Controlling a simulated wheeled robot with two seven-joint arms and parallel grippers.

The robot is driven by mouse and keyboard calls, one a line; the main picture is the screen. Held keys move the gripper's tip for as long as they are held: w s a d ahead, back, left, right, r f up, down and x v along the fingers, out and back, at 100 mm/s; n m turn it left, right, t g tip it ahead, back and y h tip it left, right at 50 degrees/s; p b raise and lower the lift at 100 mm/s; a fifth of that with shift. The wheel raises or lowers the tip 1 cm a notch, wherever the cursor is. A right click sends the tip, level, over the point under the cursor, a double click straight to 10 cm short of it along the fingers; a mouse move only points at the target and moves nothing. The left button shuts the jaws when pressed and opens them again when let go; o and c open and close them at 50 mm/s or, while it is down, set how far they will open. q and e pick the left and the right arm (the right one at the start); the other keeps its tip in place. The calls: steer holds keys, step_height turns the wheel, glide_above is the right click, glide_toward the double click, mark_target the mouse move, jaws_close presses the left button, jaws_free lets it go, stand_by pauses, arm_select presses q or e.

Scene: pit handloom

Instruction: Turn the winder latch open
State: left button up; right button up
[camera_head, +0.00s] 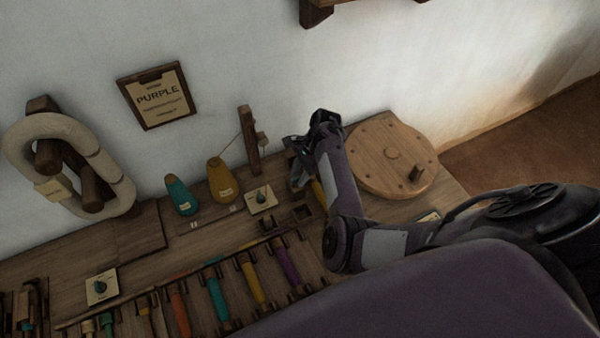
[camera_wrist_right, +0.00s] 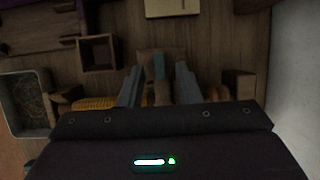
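My right gripper (camera_head: 298,176) reaches down to the bench at the winder, beside the round wooden disc. In the right wrist view its two grey fingers (camera_wrist_right: 159,84) stand apart. Between them, with gaps on both sides, is a small wooden piece with a teal part (camera_wrist_right: 158,66), which looks like the winder latch; whether it is turned I cannot tell. A yellow bobbin (camera_wrist_right: 95,103) lies across behind the fingers, between wooden end blocks (camera_wrist_right: 238,83). It also shows in the head view (camera_head: 319,193), where my arm hides most of the winder. My left gripper is out of view.
The round wooden disc (camera_head: 378,160) with pegs is right of my forearm. Teal (camera_head: 180,196) and mustard (camera_head: 222,181) cones stand left, near a card with a knob (camera_head: 262,199). Coloured bobbins (camera_head: 217,299) line the front. A square wooden box (camera_wrist_right: 97,52) is near the fingers.

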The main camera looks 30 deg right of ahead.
steer(key=c, duration=0.5)
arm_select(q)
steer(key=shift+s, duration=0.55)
arm_select(e)
jaws_close()
